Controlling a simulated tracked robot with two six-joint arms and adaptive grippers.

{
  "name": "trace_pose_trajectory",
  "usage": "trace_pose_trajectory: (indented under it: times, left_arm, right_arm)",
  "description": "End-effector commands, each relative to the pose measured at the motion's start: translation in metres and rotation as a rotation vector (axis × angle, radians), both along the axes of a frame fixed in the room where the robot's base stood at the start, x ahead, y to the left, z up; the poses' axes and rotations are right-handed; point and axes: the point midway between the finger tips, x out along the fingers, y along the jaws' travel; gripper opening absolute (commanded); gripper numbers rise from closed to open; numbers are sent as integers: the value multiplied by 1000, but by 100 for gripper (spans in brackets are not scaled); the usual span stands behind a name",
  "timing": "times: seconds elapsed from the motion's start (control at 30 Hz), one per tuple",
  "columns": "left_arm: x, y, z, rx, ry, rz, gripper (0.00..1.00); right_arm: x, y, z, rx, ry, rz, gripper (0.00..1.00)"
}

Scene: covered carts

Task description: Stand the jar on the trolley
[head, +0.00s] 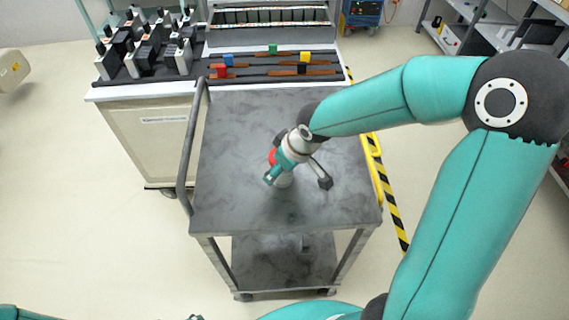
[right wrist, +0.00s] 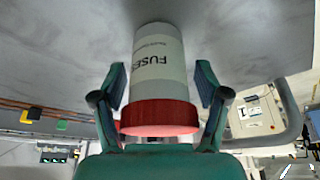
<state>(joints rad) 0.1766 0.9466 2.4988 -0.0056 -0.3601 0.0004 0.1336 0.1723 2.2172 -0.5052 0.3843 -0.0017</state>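The jar (right wrist: 158,70) is white, labelled FUSES, with a red lid; in the right wrist view its base meets the grey top of the trolley. In the head view the jar (head: 284,182) appears upright on the trolley (head: 235,195), mostly hidden by my right gripper. My right gripper (head: 297,181) is open over it. In the right wrist view the right gripper's fingers (right wrist: 160,88) are on either side of the jar, with a visible gap on each side.
A trolley handle rail (head: 188,145) runs along the left. Yellow-black tape (head: 392,207) marks the floor at right. The trolley top around the jar is clear.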

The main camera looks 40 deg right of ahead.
Motion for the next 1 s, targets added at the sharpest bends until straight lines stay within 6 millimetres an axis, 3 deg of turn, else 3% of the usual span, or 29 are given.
trace_pose_trajectory:
  times: [0.47, 1.0]
  left_arm:
    - [0, 0, 1, 0, 0, 0, 90]
    - [0, 0, 8, 0, 0, 0, 90]
  right_arm:
    - [0, -1, 7, -1, -6, -2, 88]
    - [-34, -10, 94, 0, -11, -3, 88]
